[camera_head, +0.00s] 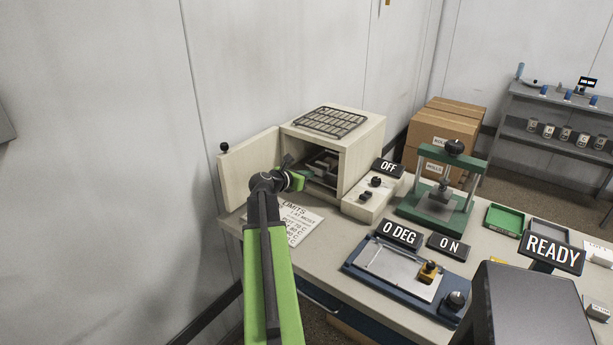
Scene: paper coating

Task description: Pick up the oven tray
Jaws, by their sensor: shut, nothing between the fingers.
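The cream oven (360,150) stands at the back left of the table with its door (246,168) swung open to the left. A dark, flat tray-like shape (324,163) shows inside the oven, partly hidden by my arm and in shadow. I cannot make out its edges well. A dark wire rack (331,121) lies flat on top of the oven. My gripper (299,177) is at the oven's open front, in front of the dark shape. It is shut and holds nothing. I cannot tell whether it touches anything.
A control box with an OFF sign (389,167) stands right of the oven, then a green press (439,203). A limits sheet (291,221) lies in front of the oven. A blue-based coating plate (395,270) is nearer. Cardboard boxes (440,132) stand behind.

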